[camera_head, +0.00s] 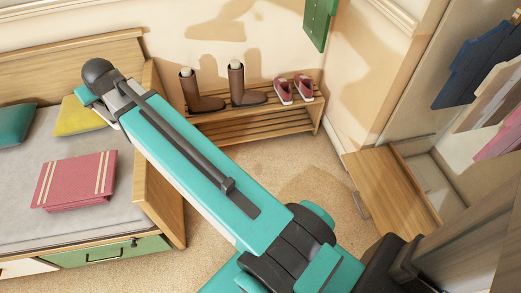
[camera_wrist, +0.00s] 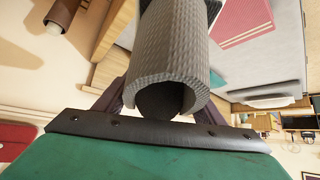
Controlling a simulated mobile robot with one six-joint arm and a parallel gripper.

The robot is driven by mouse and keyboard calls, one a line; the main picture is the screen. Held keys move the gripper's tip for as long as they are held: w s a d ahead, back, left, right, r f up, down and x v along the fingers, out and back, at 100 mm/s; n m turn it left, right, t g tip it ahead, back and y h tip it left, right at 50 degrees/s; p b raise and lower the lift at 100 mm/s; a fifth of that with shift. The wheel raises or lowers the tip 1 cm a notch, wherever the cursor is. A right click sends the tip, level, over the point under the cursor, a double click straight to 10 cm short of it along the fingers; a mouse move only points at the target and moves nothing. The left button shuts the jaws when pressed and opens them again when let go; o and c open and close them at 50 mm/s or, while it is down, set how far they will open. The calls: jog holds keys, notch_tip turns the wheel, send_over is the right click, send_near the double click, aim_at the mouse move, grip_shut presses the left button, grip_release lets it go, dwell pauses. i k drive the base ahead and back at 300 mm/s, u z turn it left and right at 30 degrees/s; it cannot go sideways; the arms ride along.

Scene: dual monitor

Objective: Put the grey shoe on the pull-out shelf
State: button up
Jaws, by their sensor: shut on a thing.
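My gripper (camera_wrist: 162,98) is shut on a grey ribbed, hollow, rounded thing, seen end-on in the wrist view; I take it to be the grey shoe (camera_wrist: 180,45). Its dark opening faces the wrist camera, and its far end runs out of the picture. In the head view my arm reaches up and left to the bed, and the fingers and shoe cannot be made out there. A low wooden board with a handle, which looks like the pull-out shelf (camera_head: 390,185), extends from the wardrobe at the right. Its top is bare.
A shoe rack (camera_head: 262,125) by the back wall holds brown boots (camera_head: 240,90) and pink shoes (camera_head: 292,90). The bed (camera_head: 120,125) carries pillows and a folded pink blanket (camera_head: 78,180). Clothes hang at the far right. Carpet between rack and shelf is clear.

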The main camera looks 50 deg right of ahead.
aim_at(380, 175)
jog(key=z, duration=0.7)
jog(key=i, duration=0.55)
jog(key=z, duration=0.05)
jog(key=k, duration=0.6)
jog(key=u, duration=0.1)
